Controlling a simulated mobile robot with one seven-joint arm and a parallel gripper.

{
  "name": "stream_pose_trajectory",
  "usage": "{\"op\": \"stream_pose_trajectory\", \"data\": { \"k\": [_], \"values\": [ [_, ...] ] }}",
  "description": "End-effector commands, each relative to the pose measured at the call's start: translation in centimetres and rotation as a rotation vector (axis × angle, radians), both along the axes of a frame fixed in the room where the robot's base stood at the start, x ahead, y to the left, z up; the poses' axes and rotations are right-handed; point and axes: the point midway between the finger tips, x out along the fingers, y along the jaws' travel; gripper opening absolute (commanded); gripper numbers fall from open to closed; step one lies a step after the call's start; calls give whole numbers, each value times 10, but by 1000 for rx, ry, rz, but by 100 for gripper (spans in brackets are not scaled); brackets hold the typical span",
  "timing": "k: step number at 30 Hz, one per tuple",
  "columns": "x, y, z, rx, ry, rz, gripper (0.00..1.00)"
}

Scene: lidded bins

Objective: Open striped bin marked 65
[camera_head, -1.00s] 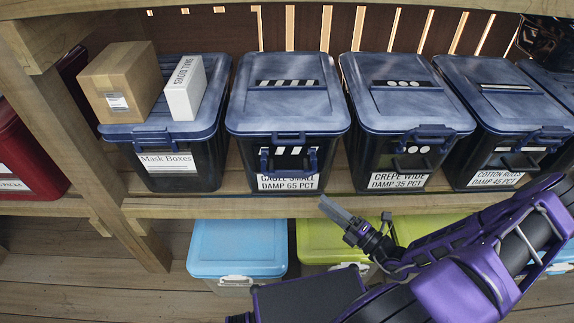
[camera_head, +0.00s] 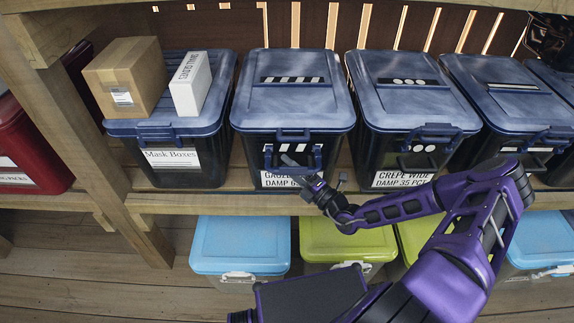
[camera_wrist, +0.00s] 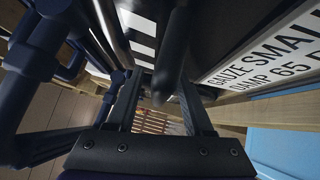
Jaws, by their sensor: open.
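The striped bin marked 65 (camera_head: 290,100) is a dark bin with a closed blue lid, second from left on the shelf. Black-and-white stripes mark its lid and front. Its blue front latch (camera_head: 293,136) hangs down from the lid's front edge. Its label (camera_wrist: 275,55) reads "GAUZE SMALL DAMP 65" in the wrist view and is partly hidden by my gripper in the head view. My gripper (camera_head: 314,171) is open in front of the bin's lower front. In the wrist view, a dark bar (camera_wrist: 172,60) shows between the fingers; I cannot tell whether they touch it.
A bin marked 35 (camera_head: 405,95) stands close on the right. The Mask Boxes bin (camera_head: 178,128) on the left carries a cardboard box (camera_head: 125,75) and a white box (camera_head: 190,85). A wooden shelf edge (camera_head: 230,204) runs below, with blue and green lidded bins underneath.

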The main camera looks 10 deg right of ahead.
Motion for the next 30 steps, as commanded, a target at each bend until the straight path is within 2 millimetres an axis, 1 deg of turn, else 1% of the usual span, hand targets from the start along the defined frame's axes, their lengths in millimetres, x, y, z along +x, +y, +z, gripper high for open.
{"op": "stream_pose_trajectory", "data": {
  "k": [4, 12, 14, 15, 17, 18, 21, 30],
  "values": [
    [7, 5, 1, -1, 1, 1, 52],
    [8, 6, 1, -1, 1, 1, 52],
    [8, 6, 1, -1, 1, 1, 43],
    [8, 6, 1, -1, 1, 1, 36],
    [8, 6, 1, -1, 1, 1, 25],
    [8, 6, 1, 0, 0, 1, 18],
    [8, 6, 2, 0, -1, 1, 0],
    [8, 7, 3, 1, -2, 2, 0]
  ]
}}
